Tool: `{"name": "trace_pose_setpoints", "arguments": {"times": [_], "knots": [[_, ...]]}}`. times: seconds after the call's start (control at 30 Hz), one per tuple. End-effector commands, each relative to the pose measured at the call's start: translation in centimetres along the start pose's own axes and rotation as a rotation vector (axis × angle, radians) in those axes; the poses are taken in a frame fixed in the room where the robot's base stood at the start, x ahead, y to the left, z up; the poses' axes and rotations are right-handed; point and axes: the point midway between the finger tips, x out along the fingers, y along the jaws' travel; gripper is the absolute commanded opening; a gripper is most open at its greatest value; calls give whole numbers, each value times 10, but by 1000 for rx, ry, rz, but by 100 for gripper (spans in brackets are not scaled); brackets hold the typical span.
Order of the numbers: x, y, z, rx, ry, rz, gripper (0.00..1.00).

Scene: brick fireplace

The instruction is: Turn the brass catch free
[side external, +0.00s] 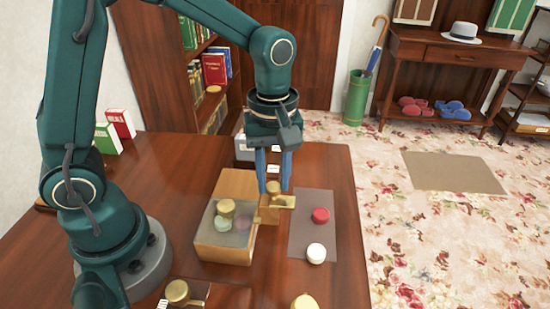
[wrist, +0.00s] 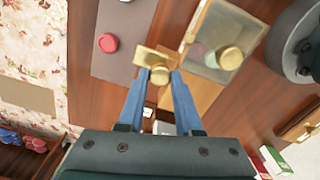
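The brass catch (side external: 285,202) is a flat bar with a round knob, on a small wooden block beside a wooden box (side external: 222,254). The bar also shows in the wrist view (wrist: 150,57), its knob nearer my gripper. The box has a see-through lid (wrist: 205,47) with a brass knob; pale green and pinkish round things show beneath it. My gripper (side external: 273,187) points down over the catch, its blue fingers on either side of the catch knob. In the wrist view the fingertips (wrist: 159,76) flank that knob closely; I cannot tell whether they press on it.
A grey mat (side external: 323,212) right of the catch holds a red round piece (side external: 320,215) and a white one (side external: 316,253). More brass-topped things (side external: 177,291) stand at the table's front. A small white-and-grey object (side external: 243,149) is behind my gripper.

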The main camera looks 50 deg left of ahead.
Motion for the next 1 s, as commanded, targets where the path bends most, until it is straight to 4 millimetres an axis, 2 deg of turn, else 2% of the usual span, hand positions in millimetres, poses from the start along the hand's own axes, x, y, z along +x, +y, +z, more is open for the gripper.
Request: {"name": "trace_pose_setpoints", "arguments": {"times": [0.03, 0.07, 0.1, 0.43, 0.8, 1.0], "knots": [[-1, 1, -2, -1, 4, 4, 49], [-1, 1, -1, -1, 4, 4, 60], [-1, 1, -1, -1, 4, 4, 64], [-3, 1, -1, 0, 2, 2, 64], [-47, 1, -1, 0, 4, 6, 64], [-52, 0, -1, -1, 2, 2, 64]]}}
